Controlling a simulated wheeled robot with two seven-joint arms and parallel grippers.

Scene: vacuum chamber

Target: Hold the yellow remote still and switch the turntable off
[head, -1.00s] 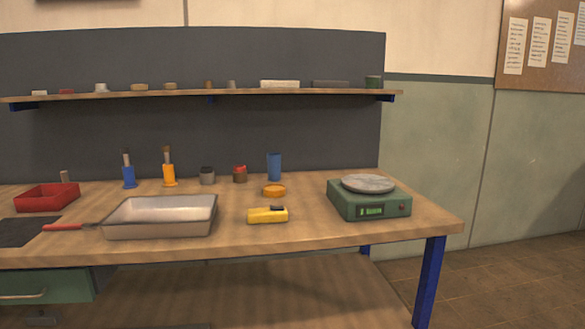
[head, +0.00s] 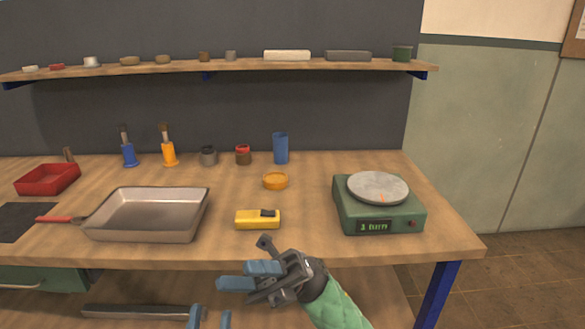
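The yellow remote (head: 257,220) lies flat near the front of the bench, with a dark slider or button on its top right. The turntable (head: 378,218) is a green box with a round grey plate (head: 378,188) bearing a small orange mark. Its front display is lit green, and a small red spot shows at the front right. My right gripper (head: 234,275) is in front of the bench edge, below the remote, its blue fingers apart and empty. Neither touches anything.
A metal pan (head: 148,214) is left of the remote and an orange ring-shaped dish (head: 275,181) behind it. A blue cup (head: 280,148), small jars and brushes stand farther back. A red tray (head: 47,180) is far left. Bench between remote and turntable is clear.

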